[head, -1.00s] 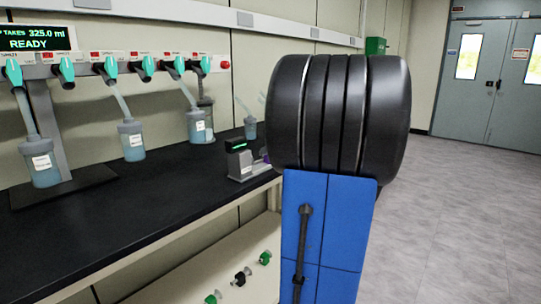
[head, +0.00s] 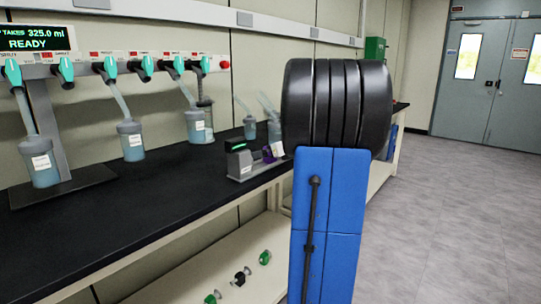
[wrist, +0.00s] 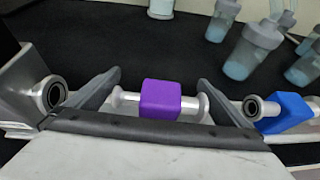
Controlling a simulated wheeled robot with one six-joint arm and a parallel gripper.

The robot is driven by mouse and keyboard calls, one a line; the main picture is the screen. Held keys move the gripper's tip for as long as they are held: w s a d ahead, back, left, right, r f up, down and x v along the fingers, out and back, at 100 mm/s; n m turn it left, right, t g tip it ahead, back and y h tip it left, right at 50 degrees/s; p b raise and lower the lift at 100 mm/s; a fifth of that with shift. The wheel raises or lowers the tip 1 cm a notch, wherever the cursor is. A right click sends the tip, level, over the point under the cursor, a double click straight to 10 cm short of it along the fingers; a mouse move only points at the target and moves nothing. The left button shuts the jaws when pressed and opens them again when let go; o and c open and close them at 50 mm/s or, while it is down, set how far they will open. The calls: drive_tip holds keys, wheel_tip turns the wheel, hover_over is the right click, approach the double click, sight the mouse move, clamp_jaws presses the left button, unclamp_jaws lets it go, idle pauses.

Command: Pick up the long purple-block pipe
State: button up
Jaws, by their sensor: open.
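A pipe with a purple block (wrist: 161,98) and pale round ends lies in the middle of the wrist view. My gripper (wrist: 160,80) is open, with one finger to the left of the block and the other to its right near the pipe's end. I cannot tell whether the fingers touch the pipe. In the head view a small purple piece (head: 268,154) shows on the black bench beside a grey device; my arm hides my gripper there.
A blue-block pipe (wrist: 286,112) lies to the right in the wrist view. Blue-filled flasks (wrist: 255,50) stand behind. The grey device (head: 242,163) stands near the bench's front edge. Green and black fittings (head: 241,276) lie on the lower shelf. The floor at right is clear.

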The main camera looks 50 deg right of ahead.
drive_tip(key=c, duration=1.2)
